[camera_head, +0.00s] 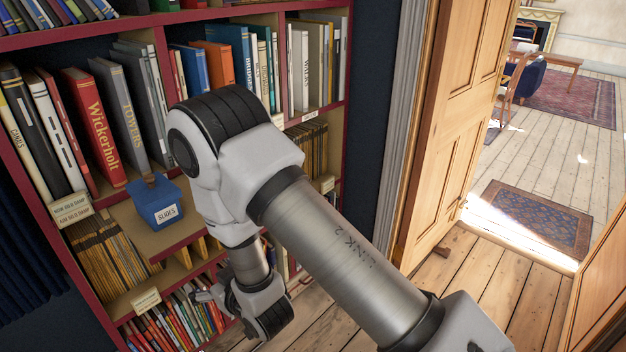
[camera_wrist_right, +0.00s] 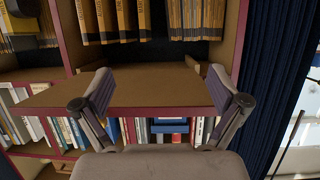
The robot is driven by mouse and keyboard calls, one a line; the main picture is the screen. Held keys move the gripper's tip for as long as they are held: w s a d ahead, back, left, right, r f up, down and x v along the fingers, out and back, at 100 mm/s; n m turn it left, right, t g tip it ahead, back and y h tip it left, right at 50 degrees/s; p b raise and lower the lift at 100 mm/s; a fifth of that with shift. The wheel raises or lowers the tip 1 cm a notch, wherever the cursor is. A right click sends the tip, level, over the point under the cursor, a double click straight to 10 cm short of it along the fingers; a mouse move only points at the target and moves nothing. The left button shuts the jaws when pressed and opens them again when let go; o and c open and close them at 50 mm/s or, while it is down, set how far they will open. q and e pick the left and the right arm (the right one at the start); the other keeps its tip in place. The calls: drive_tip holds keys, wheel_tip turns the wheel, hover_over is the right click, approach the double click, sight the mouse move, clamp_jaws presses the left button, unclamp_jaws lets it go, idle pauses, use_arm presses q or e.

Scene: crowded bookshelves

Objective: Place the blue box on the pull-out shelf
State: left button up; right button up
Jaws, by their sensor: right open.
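The blue box (camera_head: 168,214), open-topped with a white "SLIDES" label, sits upright on a wooden board (camera_head: 128,222) that juts from the bookcase. My right gripper (camera_head: 207,294) is apart from it, below and to its right, in front of the lower books. In the right wrist view the two fingers of my right gripper (camera_wrist_right: 162,98) are spread, with nothing held between them. Beyond them a bare wooden pull-out shelf (camera_wrist_right: 140,88) sticks out. A blue item with pale labels (camera_wrist_right: 170,127) shows below that shelf; I cannot tell whether it is the box. My left gripper is out of view.
Tall books (camera_head: 95,125) crowd the shelf above the box. Yellow-spined journals (camera_head: 103,262) stand below it at left, and coloured books (camera_head: 170,322) fill the bottom shelf. My right arm hides part of the bookcase. A wooden door (camera_head: 455,130) stands at right.

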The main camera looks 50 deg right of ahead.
drive_tip(key=s+d+f+g, duration=0.2)
drive_tip(key=s+f+g, duration=0.5)
drive_tip(key=s+f, duration=0.8)
drive_tip(key=s+f+g, duration=0.3)
drive_tip(key=s, duration=0.4)
drive_tip(key=s+f+g, duration=0.4)
drive_tip(key=s, duration=0.4)
drive_tip(key=shift+s, duration=0.25)
